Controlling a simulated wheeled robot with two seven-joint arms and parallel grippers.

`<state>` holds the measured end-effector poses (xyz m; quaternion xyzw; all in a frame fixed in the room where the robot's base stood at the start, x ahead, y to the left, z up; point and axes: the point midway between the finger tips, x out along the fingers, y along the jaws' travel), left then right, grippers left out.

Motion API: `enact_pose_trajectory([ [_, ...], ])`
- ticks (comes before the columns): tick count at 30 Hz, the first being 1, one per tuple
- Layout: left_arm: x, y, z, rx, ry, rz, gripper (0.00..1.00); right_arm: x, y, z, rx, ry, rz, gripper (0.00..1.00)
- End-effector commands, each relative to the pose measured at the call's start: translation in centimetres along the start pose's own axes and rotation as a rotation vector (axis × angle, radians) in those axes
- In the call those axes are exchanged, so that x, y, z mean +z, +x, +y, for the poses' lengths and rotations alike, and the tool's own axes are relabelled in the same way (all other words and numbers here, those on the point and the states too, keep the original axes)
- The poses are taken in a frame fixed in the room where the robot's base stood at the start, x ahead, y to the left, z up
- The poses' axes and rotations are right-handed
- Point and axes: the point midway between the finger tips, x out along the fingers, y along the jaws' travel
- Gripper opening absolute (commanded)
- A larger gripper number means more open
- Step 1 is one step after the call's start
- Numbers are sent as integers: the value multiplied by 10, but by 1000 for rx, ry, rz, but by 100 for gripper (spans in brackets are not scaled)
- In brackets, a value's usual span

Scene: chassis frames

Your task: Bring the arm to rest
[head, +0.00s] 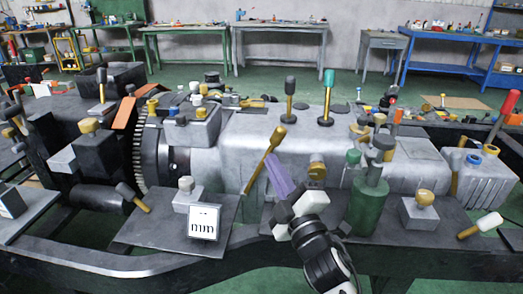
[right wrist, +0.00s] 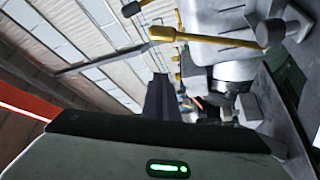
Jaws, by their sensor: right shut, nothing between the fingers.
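My right gripper (head: 277,165) reaches up from the bottom centre in the head view, in front of the grey gearbox housing (head: 250,135) of the chassis. Its fingers look purple-grey, are together and hold nothing. They overlap the picture close to a slanted gold-coloured lever (head: 263,160); I cannot tell whether they touch it. In the right wrist view the fingers (right wrist: 160,95) show as a dark narrow shape pointing away from the camera. My left gripper is in neither view.
A green bottle-like piece (head: 368,200) stands just right of my wrist. A white display block (head: 204,222) stands on a dark plate to the left. Several knobs and levers rise from the housing. Workbenches (head: 185,30) line the back wall, with green floor between.

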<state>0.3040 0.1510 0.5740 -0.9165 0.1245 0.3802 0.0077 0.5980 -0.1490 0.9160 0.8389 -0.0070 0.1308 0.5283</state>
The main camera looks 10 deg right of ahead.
Motion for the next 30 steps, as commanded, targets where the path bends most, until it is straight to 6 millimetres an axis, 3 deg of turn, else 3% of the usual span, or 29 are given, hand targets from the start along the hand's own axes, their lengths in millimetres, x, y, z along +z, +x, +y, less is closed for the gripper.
enact_pose_trajectory([
  [5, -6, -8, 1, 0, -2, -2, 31, 30, -44, -54, -149, 193, -104, 0],
  [12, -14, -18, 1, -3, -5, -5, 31, 71, -174, -156, -435, 628, -400, 0],
  [18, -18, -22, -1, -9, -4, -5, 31, 76, -291, -208, -606, 925, -670, 0],
  [21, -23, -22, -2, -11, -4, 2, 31, 74, -329, -220, -651, 1017, -765, 0],
  [25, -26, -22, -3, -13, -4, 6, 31, 71, -355, -227, -678, 1076, -829, 0],
  [30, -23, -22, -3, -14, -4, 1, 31, 71, -359, -228, -682, 1087, -840, 0],
])
